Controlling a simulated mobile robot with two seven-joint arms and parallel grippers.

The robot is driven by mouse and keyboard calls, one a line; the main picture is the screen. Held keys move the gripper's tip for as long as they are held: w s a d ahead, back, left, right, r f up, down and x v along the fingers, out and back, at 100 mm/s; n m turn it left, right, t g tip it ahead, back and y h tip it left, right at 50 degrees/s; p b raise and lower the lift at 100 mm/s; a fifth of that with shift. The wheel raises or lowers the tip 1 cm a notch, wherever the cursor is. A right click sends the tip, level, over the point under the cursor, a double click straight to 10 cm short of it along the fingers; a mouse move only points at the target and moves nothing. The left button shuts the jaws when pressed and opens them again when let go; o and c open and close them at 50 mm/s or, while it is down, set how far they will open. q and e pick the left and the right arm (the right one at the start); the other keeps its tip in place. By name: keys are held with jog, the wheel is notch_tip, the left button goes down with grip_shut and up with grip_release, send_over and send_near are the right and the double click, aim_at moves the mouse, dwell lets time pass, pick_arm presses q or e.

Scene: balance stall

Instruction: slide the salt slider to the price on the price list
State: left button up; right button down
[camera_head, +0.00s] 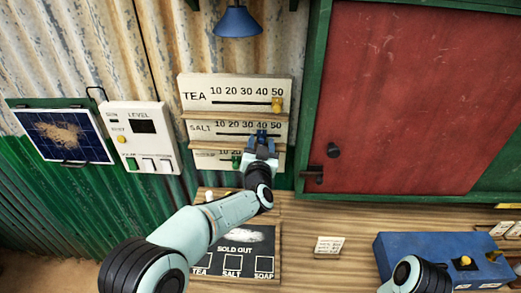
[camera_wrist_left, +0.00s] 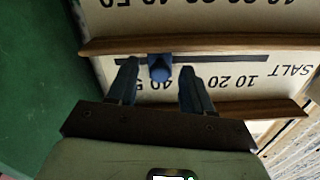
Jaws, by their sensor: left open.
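The price board has a middle row labelled SALT with numbers 10 to 50. The salt slider (camera_wrist_left: 160,69) is a blue knob in that row's slot, near the 40. My left gripper (camera_head: 261,141) is in front of the salt row. In the left wrist view, where the board appears upside down, its fingers are open on either side of the slider, with gaps on both sides. In the head view the gripper hides much of the knob.
The yellow tea slider (camera_head: 277,104) is above, near 50; a green slider (camera_head: 236,161) is below. Wooden ledges (camera_wrist_left: 200,43) border the salt row. A blue box (camera_head: 420,250) sits on the counter at right. A sold-out board (camera_head: 232,266) lies under my left arm.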

pick_arm(q)
jog(key=shift+s, duration=0.4)
jog(key=s+b, duration=0.3)
jog(key=s, duration=0.9)
jog(key=shift+s, duration=0.25)
pick_arm(e)
jog(key=shift+s+f, duration=0.65)
jog(key=shift+f, duration=0.35)
jog(key=shift+s+f, duration=0.6)
jog(key=shift+f, duration=0.4)
jog(key=shift+s, duration=0.1)
